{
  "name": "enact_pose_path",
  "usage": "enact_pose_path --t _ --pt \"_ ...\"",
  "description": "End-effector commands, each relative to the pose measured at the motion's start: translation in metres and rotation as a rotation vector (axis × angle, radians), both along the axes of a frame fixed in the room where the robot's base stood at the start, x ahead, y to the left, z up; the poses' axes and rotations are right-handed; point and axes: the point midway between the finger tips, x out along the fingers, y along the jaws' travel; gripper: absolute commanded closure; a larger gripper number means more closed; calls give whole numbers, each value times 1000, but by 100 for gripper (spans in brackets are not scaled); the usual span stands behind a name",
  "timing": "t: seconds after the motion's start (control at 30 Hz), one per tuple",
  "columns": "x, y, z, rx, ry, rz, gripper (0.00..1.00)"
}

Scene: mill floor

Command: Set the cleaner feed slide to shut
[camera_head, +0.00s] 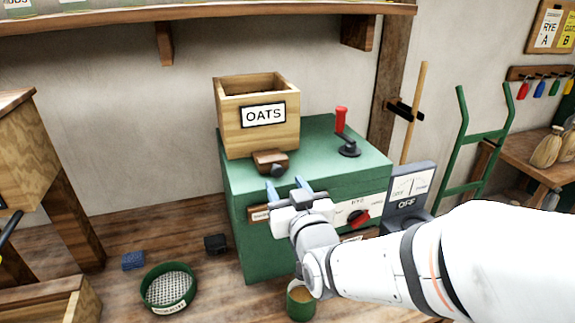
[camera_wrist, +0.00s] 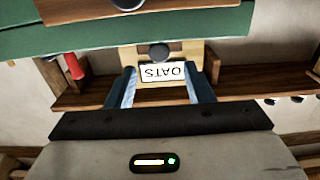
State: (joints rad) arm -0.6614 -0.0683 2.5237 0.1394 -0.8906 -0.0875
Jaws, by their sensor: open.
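The green machine (camera_head: 300,165) carries a wooden hopper box (camera_head: 232,125) labelled OATS. A small brown wooden slide block (camera_head: 266,158) with a dark round knob (camera_head: 277,170) sticks out at the foot of the box. The knob also shows in the wrist view (camera_wrist: 159,51), in front of the upside-down OATS label (camera_wrist: 163,72). My gripper (camera_head: 286,186) is open and empty, in front of and just below the knob in the head view. In the wrist view its two fingers (camera_wrist: 160,88) point toward the box, with the knob between their lines. I see no contact.
A red-handled lever (camera_head: 341,122) stands on the machine top, right of the box. A green sieve (camera_head: 168,287) and a green cup (camera_head: 300,300) are on the floor.

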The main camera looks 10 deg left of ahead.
Motion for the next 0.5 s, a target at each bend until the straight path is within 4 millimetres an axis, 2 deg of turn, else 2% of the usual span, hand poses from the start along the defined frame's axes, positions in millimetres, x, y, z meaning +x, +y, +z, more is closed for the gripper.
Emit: enact_pose_path --t 0.23,0.5 --pt "31 19 1 -2 1 0 53" --pt "46 28 0 -1 1 -1 53"
